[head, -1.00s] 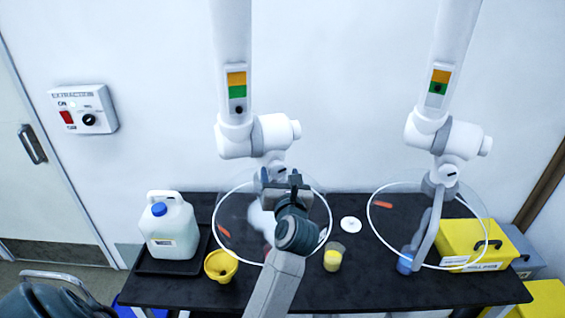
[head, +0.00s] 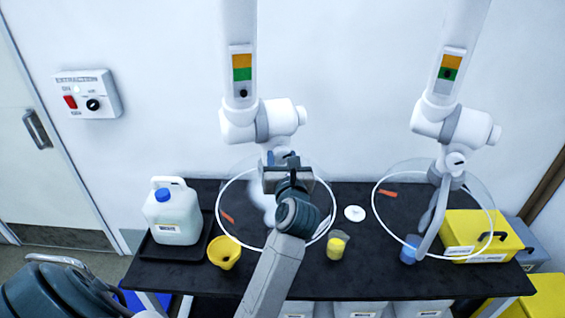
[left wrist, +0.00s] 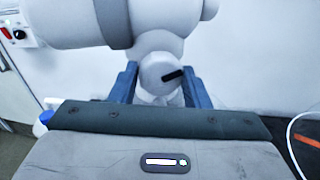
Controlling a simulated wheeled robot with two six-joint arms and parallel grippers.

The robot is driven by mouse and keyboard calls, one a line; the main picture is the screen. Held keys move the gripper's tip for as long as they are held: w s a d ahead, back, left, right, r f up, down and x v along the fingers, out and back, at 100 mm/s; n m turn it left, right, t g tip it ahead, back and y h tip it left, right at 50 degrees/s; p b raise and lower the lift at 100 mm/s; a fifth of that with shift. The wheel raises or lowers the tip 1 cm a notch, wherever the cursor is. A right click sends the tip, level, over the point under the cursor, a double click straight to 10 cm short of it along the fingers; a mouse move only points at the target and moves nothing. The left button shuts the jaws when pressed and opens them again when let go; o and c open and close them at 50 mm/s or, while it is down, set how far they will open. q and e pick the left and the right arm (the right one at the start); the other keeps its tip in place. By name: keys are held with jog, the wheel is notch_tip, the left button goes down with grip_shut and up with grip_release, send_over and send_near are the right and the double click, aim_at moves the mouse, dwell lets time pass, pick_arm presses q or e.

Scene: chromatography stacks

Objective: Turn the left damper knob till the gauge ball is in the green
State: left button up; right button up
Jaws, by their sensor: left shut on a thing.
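The left damper knob (left wrist: 160,72) is round and white with a black pointer mark, at the joint of the left extraction arm. In the left wrist view it sits between the two blue fingers of my left gripper (left wrist: 162,86), which is shut on it. The pointer mark lies near level, tilted slightly up to the right. In the head view my left gripper (head: 287,168) covers most of the knob. The left gauge (head: 242,76) has an orange band above a green band. Its black ball (head: 243,93) sits below the green. My right gripper is not in view.
A clear round hood (head: 222,190) hangs below the knob, around my arm. A second extraction arm (head: 455,125) stands at the right, its ball in the green. The black bench (head: 300,283) carries a white jug (head: 172,218), a yellow funnel (head: 223,253), a beaker (head: 337,246) and a yellow box (head: 478,232).

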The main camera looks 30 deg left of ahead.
pick_arm(q)
jog(key=n+b, duration=0.1)
jog(key=b, duration=0.1)
jog(key=n+b, duration=0.1)
jog(key=shift+f+n+b, duration=0.35)
jog(key=shift+n+b, duration=0.05)
jog(key=shift+r+n+b, duration=0.2)
jog(key=shift+n+b, duration=0.4)
jog(key=shift+b, duration=0.05)
jog(key=shift+r, duration=0.1)
jog(key=o, duration=1)
jog(key=shift+c, duration=0.2)
